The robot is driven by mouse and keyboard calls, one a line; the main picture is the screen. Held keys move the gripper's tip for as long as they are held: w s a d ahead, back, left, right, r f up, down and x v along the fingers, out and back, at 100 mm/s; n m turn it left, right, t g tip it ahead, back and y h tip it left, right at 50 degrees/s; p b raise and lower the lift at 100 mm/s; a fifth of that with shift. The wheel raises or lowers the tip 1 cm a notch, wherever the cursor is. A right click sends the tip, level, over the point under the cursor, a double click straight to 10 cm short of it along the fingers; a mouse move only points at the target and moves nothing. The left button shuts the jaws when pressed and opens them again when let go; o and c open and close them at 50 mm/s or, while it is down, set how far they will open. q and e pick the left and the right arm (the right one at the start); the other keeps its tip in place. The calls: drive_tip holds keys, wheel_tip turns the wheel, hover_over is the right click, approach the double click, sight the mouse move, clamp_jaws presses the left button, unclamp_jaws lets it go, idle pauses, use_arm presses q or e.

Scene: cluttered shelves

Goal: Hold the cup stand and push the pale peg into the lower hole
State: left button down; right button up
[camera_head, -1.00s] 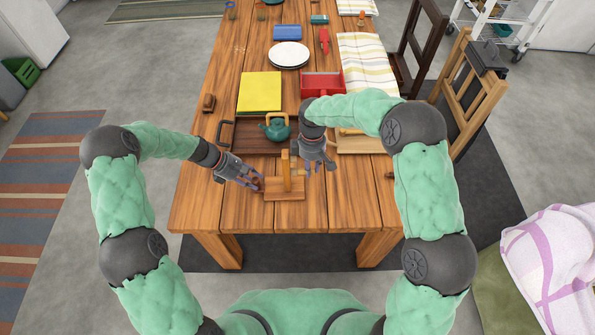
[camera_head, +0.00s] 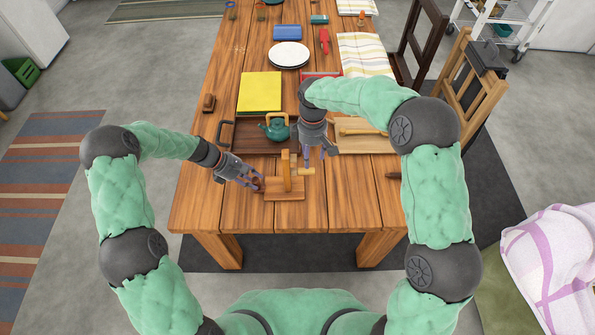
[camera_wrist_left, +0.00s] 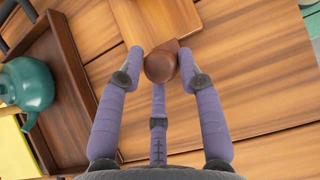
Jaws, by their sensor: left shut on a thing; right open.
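The wooden cup stand (camera_head: 284,194) is upright near the table's front edge, with a flat base and a post. It shows in part at the top of the left wrist view (camera_wrist_left: 168,18). My left gripper (camera_head: 259,185) is shut on a dark brown rounded knob (camera_wrist_left: 160,64) at the left edge of the stand's base. The pale peg (camera_head: 304,171) sticks out to the right of the post, low down; how deep it sits is unclear. My right gripper (camera_head: 317,152) is open and empty, behind and above the peg, apart from it. The lower hole is hidden.
A teal teapot (camera_head: 275,127) stands on a dark tray (camera_head: 242,139) behind the stand. A light wooden tray (camera_head: 365,145) lies at the back right. A small brown thing (camera_head: 393,175) lies near the table's right edge.

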drive_tip(key=r, duration=0.5)
drive_tip(key=shift+w+r, duration=0.3)
drive_tip(key=shift+r, duration=0.05)
use_arm(q)
drive_tip(key=c, duration=0.7)
unclamp_jaws()
drive_tip(key=shift+c, duration=0.2)
